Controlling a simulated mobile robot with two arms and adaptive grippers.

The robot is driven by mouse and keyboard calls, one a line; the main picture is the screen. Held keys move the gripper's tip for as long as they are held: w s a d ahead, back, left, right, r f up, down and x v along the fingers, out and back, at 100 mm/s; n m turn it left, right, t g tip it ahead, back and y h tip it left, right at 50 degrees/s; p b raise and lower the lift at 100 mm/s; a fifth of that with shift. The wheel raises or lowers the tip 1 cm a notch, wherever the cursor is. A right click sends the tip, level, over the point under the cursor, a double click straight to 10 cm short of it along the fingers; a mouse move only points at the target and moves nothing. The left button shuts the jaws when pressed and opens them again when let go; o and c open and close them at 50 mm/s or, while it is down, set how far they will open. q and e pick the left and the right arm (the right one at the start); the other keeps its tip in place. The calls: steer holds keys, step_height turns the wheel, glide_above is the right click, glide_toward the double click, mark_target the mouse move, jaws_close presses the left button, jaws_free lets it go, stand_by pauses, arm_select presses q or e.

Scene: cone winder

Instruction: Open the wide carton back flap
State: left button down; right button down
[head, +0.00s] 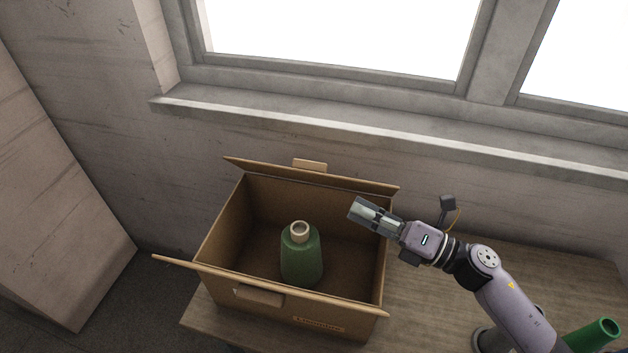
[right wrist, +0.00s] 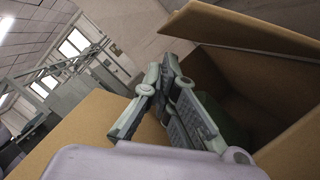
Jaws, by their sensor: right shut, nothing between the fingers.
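The wide carton (head: 215,235) stands on a wooden table, open at the top. Its back flap (head: 310,178) sticks out from the far rim, tilted up toward the wall, with a small tab at its middle. The front flap (head: 270,288) folds outward from the near rim. A green cone (head: 302,262) with a pale top stands upright inside. My right gripper (head: 358,208) is shut and empty, over the carton's right rim near the back right corner. In the right wrist view the fingers (right wrist: 165,68) are in front of the carton wall and a flap (right wrist: 245,28). My left gripper is not in view.
The table (head: 425,300) has bare room right of the carton. Another green cone (head: 592,336) lies tilted at the lower right. A wall with a window sill (head: 350,127) rises behind the carton. A pale block (head: 50,200) stands at the left.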

mark_target(313, 173)
steer(key=p+x, duration=0.4)
steer(key=x, duration=0.6)
steer(key=shift+s+n, duration=0.35)
steer(key=shift+n, duration=0.05)
steer(key=shift+a, duration=0.1)
steer(key=shift+w+r, duration=0.25)
